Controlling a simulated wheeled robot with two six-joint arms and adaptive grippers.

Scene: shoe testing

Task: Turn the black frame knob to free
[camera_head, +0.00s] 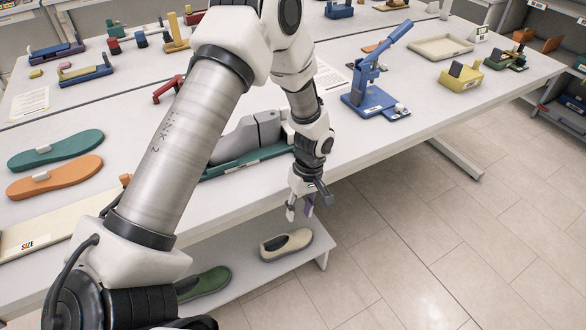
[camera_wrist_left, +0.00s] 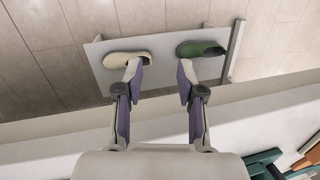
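I cannot make out a black frame knob in either view. A green base (camera_head: 245,162) bearing a grey foot form (camera_head: 232,146) lies near the table's front edge, partly hidden behind my left arm. My left gripper (camera_head: 308,208) points down beside that edge, just right of the green base. It is open and empty, and its spread fingers also show in the left wrist view (camera_wrist_left: 159,70). My right gripper is not in view.
Below, a shelf (camera_head: 262,275) holds a beige shoe (camera_head: 286,244) and a green shoe (camera_head: 203,284). A blue press (camera_head: 368,88) stands on the table (camera_head: 420,118) to the right. Green (camera_head: 57,149) and orange (camera_head: 56,177) insoles lie left. Floor is free at the right.

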